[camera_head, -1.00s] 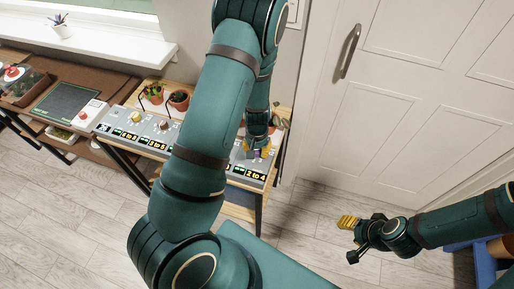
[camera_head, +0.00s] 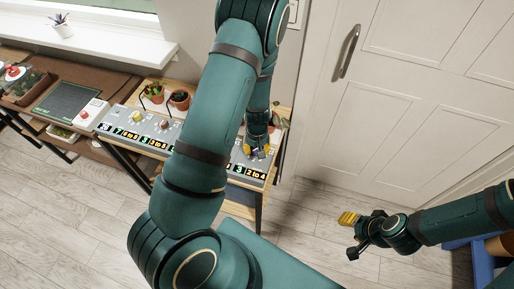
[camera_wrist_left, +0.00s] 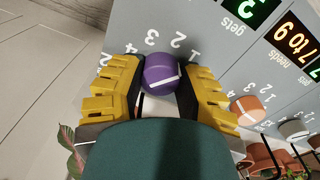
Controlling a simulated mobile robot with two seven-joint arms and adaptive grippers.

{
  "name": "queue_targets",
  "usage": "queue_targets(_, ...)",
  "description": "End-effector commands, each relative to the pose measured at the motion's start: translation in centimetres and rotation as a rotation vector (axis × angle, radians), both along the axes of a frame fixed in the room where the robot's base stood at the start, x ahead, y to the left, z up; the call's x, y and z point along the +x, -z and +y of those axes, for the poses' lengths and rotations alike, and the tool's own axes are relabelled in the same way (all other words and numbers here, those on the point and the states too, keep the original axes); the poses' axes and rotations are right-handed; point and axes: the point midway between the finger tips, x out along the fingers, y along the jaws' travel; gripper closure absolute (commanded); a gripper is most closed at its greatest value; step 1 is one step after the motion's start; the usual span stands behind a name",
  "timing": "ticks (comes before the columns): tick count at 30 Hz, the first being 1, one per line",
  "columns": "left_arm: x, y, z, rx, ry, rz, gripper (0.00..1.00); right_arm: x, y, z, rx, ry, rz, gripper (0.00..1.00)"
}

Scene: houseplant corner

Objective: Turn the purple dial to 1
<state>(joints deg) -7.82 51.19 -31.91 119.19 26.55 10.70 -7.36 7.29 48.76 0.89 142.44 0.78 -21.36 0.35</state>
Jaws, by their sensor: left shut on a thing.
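The purple dial (camera_wrist_left: 161,75) sits on the grey panel between the yellow fingers of my left gripper (camera_wrist_left: 158,85) in the left wrist view. The gripper is shut on it from both sides. A white line crosses the dial's top, slanting up toward the right; I cannot tell exactly which mark it meets. Printed numbers, upside down here, arc around the dial, with 1 at the right end. In the head view the left gripper (camera_head: 257,150) is over the right end of the grey panel (camera_head: 236,170). My right gripper (camera_head: 350,238) is open and empty over the floor.
An orange dial (camera_wrist_left: 247,110) is beside the purple one, with lit displays (camera_wrist_left: 297,40) along the panel. Potted plants (camera_head: 180,98) stand behind the panel. A white door (camera_head: 400,100) is to the right. Bare floor is in front.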

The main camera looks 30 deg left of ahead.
Motion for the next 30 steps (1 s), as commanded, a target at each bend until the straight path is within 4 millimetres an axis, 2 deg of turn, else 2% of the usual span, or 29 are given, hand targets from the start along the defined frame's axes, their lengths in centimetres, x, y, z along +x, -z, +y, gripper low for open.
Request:
queue_targets(4,-0.2,0.1,-0.1,-0.001,0.001,0.004,1.0,0.0,0.0,0.0,0.0,0.0,0.0,0.53)
queue_targets(5,-0.2,0.1,-0.1,-0.001,0.001,0.004,0.53,0.0,0.0,0.0,0.0,0.0,0.0,0.53)
queue_targets(6,-0.1,0.1,-0.1,-0.001,0.002,0.004,0.39,0.0,0.0,0.0,0.0,0.0,0.0,0.53)
queue_targets(7,-0.1,0.1,-0.1,-0.001,0.002,0.004,0.3,0.0,0.0,0.0,0.0,0.0,0.0,0.53)
queue_targets(16,-0.1,0.0,0.0,-0.001,0.002,0.002,0.3,0.0,0.0,0.0,0.0,0.0,0.0,0.53)
queue_targets(20,0.0,-0.8,-0.1,-0.001,0.002,0.001,0.3,0.0,0.0,0.0,0.0,0.0,0.0,0.53)
queue_targets(23,0.0,-2.2,-0.1,0.0,0.004,-0.002,0.3,0.0,0.0,0.0,0.0,0.0,0.0,0.53)
queue_targets(30,0.1,-7.2,-0.1,-0.001,0.004,-0.003,0.3,0.0,0.0,0.0,0.0,0.0,0.0,0.53)
